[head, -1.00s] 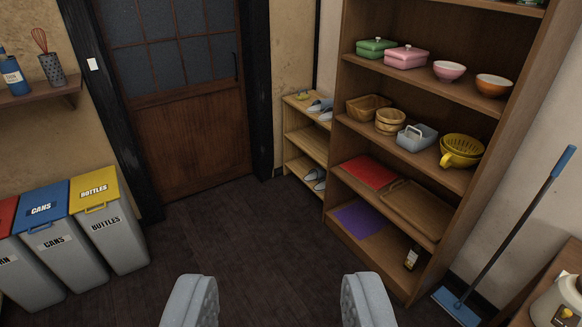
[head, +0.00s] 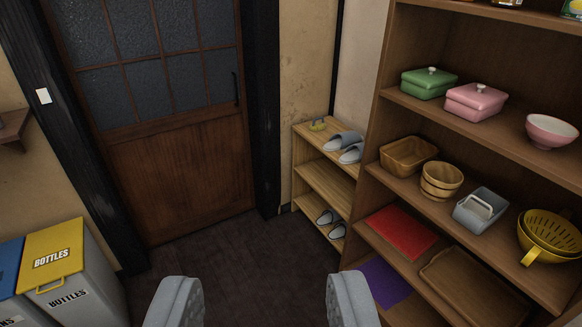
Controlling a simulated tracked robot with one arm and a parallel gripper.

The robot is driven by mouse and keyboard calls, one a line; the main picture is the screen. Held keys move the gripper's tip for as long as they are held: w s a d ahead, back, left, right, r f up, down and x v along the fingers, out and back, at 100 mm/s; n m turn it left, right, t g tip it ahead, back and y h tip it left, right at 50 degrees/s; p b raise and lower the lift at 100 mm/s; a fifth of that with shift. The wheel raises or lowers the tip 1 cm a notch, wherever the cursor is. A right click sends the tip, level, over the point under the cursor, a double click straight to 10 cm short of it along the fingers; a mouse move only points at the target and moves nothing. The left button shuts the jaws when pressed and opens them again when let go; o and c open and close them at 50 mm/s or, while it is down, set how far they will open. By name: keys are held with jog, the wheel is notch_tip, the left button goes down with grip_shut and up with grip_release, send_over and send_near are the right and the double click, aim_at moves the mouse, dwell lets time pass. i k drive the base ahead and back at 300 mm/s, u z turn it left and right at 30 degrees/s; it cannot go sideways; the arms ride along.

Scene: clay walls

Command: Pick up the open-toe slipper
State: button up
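A small wooden shoe rack (head: 322,182) stands by the door, left of the tall shelf. A second pair of light slippers with dark insides (head: 327,217) lies on a lower level. At this distance I cannot tell which slipper has an open toe. My gripper (head: 264,302) is open and empty, its two grey fingers wide apart at the bottom of the view, well short of the rack.
A tall wooden shelf (head: 384,107) with bowls, baskets, boxes and trays fills the right side, close beside the rack. Bins (head: 102,288) stand at the lower left. A closed wooden door (head: 183,180) is at the back. The dark floor (head: 230,250) between is clear.

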aim_at(344, 138)
jog(key=z, duration=0.05)
jog(key=i, duration=1.45)
jog(key=z, duration=0.3)
jog(key=i, duration=1.9)
jog(key=z, duration=0.2)
